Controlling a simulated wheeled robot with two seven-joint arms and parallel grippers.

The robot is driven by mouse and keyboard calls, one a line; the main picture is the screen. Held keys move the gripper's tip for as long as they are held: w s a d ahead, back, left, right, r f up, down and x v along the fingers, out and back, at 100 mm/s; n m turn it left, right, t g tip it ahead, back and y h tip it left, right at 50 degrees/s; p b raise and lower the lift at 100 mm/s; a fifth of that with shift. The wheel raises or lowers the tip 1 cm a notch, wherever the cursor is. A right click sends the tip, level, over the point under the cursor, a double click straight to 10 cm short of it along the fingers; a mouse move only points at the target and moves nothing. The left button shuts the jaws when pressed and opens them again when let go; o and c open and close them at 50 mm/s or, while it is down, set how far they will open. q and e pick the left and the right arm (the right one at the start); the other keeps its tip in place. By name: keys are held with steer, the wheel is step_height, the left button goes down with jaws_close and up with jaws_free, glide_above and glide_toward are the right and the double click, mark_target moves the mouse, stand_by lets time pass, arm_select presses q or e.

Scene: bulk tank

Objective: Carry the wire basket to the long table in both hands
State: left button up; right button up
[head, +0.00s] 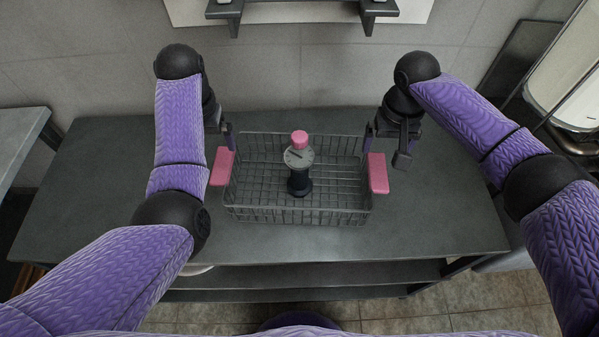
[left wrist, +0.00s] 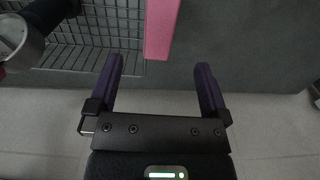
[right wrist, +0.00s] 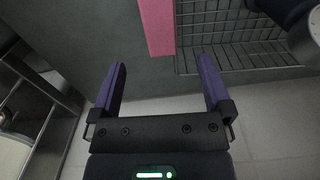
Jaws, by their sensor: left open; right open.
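The grey wire basket (head: 335,215) sits on a dark grey table, with a pink handle at each end. The left handle (head: 222,166) is also in the left wrist view (left wrist: 162,30), ahead of and between the open fingers. The right handle (head: 378,173) shows likewise in the right wrist view (right wrist: 157,25). My left gripper (head: 226,130) is open at the basket's far left corner. My right gripper (head: 386,142) is open by the far right corner. Neither gripper holds a handle. I cannot tell which surface is the long table.
A dark device with a round dial and pink cap (head: 299,140) stands inside the basket. The dark table (head: 440,215) is clear on both sides of the basket. Another grey tabletop (head: 20,140) is at the left edge. A wall shelf (head: 300,12) hangs behind.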

mark_target(378, 168)
arm_select(q)
step_height(378, 168, down, 10)
steer(key=shift+f, duration=0.1)
arm_select(e)
step_height(378, 168, down, 10)
arm_select(q)
steer(key=shift+c, duration=0.3)
arm_select(e)
steer(key=shift+c, duration=0.3)
arm_select(q)
jaws_close()
arm_select(e)
jaws_close()
